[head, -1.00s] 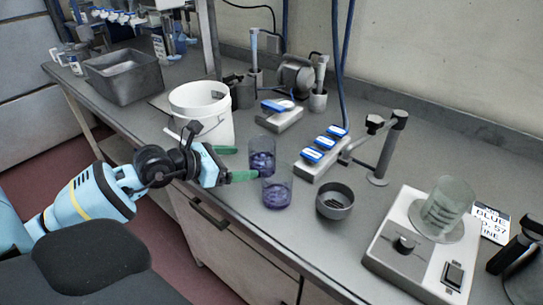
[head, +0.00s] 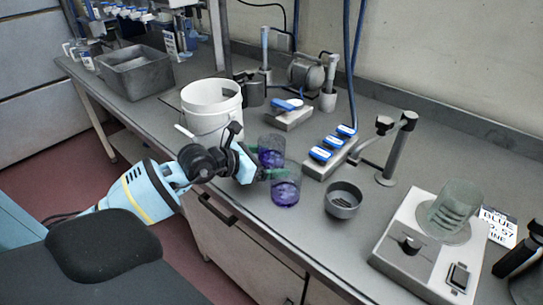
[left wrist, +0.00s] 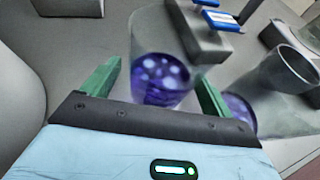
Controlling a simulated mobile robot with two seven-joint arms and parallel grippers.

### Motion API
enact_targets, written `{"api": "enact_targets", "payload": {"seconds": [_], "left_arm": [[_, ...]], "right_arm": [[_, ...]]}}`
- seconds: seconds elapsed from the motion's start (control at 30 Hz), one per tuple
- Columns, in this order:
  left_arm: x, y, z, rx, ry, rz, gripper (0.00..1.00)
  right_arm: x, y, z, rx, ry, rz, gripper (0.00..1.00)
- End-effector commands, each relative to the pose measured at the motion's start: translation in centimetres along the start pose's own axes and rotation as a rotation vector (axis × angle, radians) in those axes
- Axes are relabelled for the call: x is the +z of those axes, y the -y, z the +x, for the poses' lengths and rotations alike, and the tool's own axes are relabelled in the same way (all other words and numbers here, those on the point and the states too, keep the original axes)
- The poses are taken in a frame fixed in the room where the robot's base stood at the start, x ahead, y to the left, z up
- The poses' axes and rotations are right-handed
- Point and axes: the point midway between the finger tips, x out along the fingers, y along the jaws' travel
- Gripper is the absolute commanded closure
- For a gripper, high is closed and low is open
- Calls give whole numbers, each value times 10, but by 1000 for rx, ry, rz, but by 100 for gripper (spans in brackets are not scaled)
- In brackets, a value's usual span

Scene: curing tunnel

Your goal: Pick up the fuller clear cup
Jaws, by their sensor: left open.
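Two clear cups with purple contents stand close together near the bench's front edge. The back clear cup (head: 271,150) is upright between the parted fingers of my left gripper (head: 271,162); it shows in the left wrist view too (left wrist: 160,80). The front clear cup (head: 286,188) stands just outside the near finger, and is at the right in the left wrist view (left wrist: 240,108). My left gripper is open, with green fingers either side of the back cup; contact is not clear. I cannot tell surely which cup is fuller. My right gripper is out of view.
A white bucket (head: 213,115) stands left of the cups. A small dark bowl (head: 342,203), a block with blue-topped pieces (head: 325,170) and a clamp stand (head: 394,150) are to the right. A stirrer plate (head: 405,262) holds a greenish beaker (head: 454,208). A grey bin (head: 137,80) is far left.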

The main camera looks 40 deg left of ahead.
Motion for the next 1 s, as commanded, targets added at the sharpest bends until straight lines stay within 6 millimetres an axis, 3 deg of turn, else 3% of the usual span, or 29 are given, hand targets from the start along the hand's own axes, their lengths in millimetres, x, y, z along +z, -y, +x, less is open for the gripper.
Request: {"api": "enact_targets", "payload": {"seconds": [0.13, 0.4, 0.77, 1.0], "left_arm": [[0, 0, 11, -1, 0, 0, 14], [-1, 0, 12, -1, -1, 1, 15], [-1, 0, 12, -1, -1, 1, 62], [0, 0, 12, -1, 0, 1, 65]], "right_arm": [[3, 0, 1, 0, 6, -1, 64], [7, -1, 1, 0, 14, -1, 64], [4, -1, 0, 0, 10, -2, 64], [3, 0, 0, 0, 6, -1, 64]]}}
